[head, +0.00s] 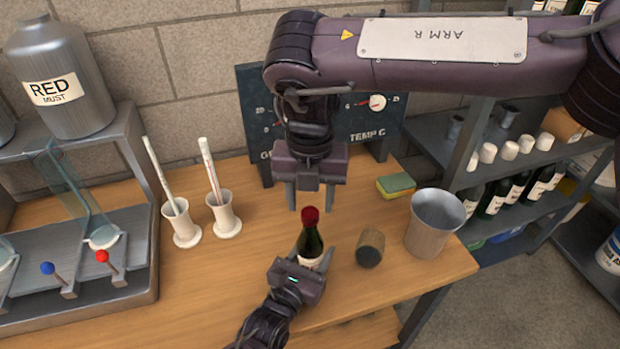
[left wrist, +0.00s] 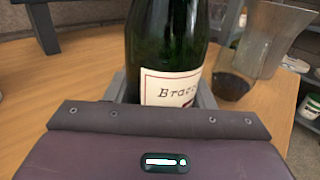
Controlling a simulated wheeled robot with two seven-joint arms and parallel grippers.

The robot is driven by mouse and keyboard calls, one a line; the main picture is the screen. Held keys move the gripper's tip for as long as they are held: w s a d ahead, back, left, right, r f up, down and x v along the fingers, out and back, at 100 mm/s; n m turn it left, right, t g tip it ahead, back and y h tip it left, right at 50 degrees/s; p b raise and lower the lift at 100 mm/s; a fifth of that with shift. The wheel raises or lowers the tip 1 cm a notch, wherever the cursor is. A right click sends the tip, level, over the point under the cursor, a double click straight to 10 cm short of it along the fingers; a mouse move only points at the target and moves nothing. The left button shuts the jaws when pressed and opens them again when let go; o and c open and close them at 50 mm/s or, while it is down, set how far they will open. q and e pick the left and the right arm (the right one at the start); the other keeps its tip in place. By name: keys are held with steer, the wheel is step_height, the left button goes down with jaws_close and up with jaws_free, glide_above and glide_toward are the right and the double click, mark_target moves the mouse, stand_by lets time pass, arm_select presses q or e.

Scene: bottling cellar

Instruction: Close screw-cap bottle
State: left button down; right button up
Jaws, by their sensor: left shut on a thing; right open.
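A dark green bottle (head: 310,244) with a pale label and a red cap (head: 310,215) stands upright on the wooden table. My left gripper (head: 310,262) is shut on the bottle's lower body at the label. In the left wrist view the bottle (left wrist: 168,40) fills the middle between the fingers; its neck and cap are out of frame. My right gripper (head: 310,200) is open and points down just above the cap, with its fingers apart. The cap sits on the bottle's neck; whether it is screwed tight I cannot tell.
Two white holders (head: 182,222) with glass tubes stand at left, beside a metal rack (head: 110,290). A gauge panel (head: 255,130) stands behind.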

steer(key=shift+f, duration=1.2)
jaws_close()
steer(key=shift+o, duration=0.7)
jaws_free()
step_height(320, 180, up, 12)
